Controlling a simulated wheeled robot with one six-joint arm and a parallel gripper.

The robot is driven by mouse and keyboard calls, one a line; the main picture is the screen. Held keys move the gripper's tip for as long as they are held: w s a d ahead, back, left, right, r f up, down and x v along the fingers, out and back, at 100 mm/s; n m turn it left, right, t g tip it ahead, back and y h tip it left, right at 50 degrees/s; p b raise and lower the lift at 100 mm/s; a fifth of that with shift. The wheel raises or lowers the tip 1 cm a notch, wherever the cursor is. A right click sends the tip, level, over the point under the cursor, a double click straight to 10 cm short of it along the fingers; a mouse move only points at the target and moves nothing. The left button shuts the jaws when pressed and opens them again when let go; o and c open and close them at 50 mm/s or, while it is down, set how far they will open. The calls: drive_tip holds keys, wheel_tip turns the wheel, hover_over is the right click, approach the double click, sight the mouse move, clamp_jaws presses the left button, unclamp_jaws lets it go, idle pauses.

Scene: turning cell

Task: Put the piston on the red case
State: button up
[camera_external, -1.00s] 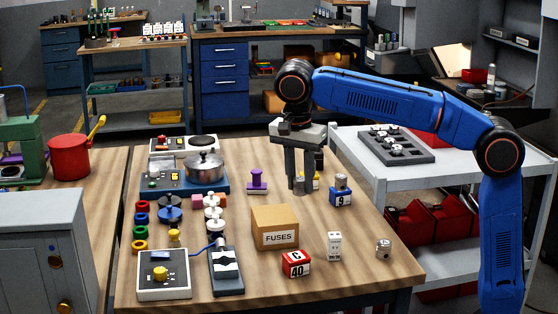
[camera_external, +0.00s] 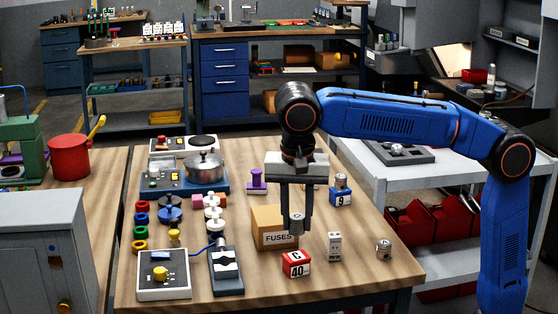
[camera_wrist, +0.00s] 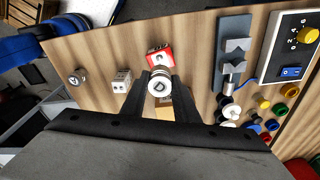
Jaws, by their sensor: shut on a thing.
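My gripper (camera_external: 296,218) is shut on a silver piston (camera_external: 297,226) and holds it upright in the air between its two dark fingers. The piston also shows end-on between the fingers in the wrist view (camera_wrist: 160,86). The red case (camera_external: 296,264), a small block with white faces marked C and 40, stands on the table near its front edge. The held piston appears above and a little behind it, apart from it. In the wrist view the red case (camera_wrist: 160,56) lies just beyond the piston, partly covered by it.
A cardboard FUSES box (camera_external: 270,218) stands behind the fingers. A white block (camera_external: 334,246) and a loose silver piston (camera_external: 384,248) stand right of the red case. A blue case (camera_external: 341,198) marked 9 bears another silver piece. A grey clamp device (camera_external: 226,272) lies left.

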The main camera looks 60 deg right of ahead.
sight(296, 256)
drive_tip(key=shift+f, duration=2.95)
drive_tip(key=o, duration=1.1)
drive_tip(key=shift+f, duration=0.15)
drive_tip(key=r, duration=0.8)
drive_tip(key=a+r, duration=0.1)
drive_tip(key=r, duration=0.3)
drive_tip(key=shift+s+a+r, duration=0.1)
drive_tip(key=shift+s+r, duration=0.05)
drive_tip(key=shift+s, duration=0.2)
